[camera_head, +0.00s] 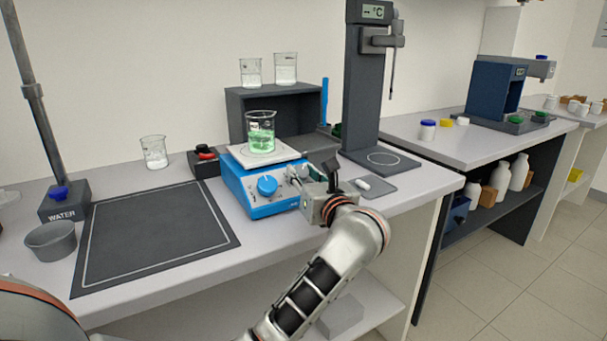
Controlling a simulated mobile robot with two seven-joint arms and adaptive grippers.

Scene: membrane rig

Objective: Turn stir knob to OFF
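A blue stirrer hotplate (234,184) with a white top plate stands on the bench. A blue knob (267,185) shows on the left of its front face. A beaker of green liquid (261,134) stands on the plate. Whether the fingers are open, shut or touching the front is too small to tell. The knob markings are not readable.
A dark stand with a temperature display (376,11) rises behind right, its base near my gripper. A small grey pad with a white stir bar (362,184) lies right of the gripper. A dark mat (155,236) lies left.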

